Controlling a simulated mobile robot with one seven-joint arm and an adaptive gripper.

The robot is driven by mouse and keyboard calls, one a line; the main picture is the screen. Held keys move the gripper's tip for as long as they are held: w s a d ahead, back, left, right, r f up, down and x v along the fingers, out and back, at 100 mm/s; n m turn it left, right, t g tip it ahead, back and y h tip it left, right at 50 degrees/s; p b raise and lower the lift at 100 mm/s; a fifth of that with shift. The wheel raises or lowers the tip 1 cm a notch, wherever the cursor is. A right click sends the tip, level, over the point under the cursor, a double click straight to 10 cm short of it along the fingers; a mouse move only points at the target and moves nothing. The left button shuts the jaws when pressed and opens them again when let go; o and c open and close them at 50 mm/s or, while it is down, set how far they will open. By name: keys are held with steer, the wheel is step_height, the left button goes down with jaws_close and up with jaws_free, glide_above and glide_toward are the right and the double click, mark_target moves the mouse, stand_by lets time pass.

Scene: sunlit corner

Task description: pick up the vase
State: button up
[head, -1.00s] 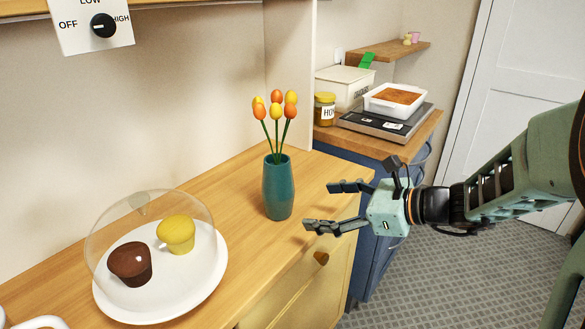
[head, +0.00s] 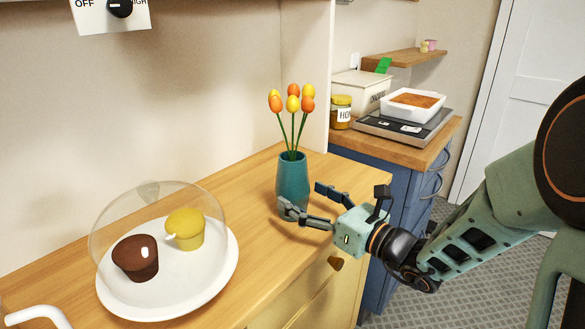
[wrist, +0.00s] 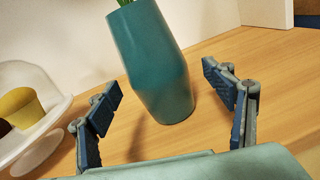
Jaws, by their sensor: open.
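The teal vase (head: 292,178) stands upright on the wooden counter, with several orange and yellow tulips in it. In the wrist view the vase (wrist: 152,62) is ahead of the fingers and between their lines, with its base showing on the counter. My gripper (head: 304,198) is open and empty, at the right front side of the vase and low over the counter. In the head view one finger overlaps the vase's lower part.
A white plate (head: 222,278) with a brown and a yellow muffin under a clear dome stands to the left. Bare counter (head: 250,215) lies between plate and vase. A wall panel (head: 307,80) rises behind. A scale with a white dish (head: 412,104) stands beyond.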

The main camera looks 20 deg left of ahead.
steer(key=x, duration=0.4)
steer(key=shift+a+r+b, duration=0.15)
steer(key=shift+b, duration=0.15)
steer(key=shift+c, duration=0.6)
jaws_close()
steer(key=shift+r, duration=0.15)
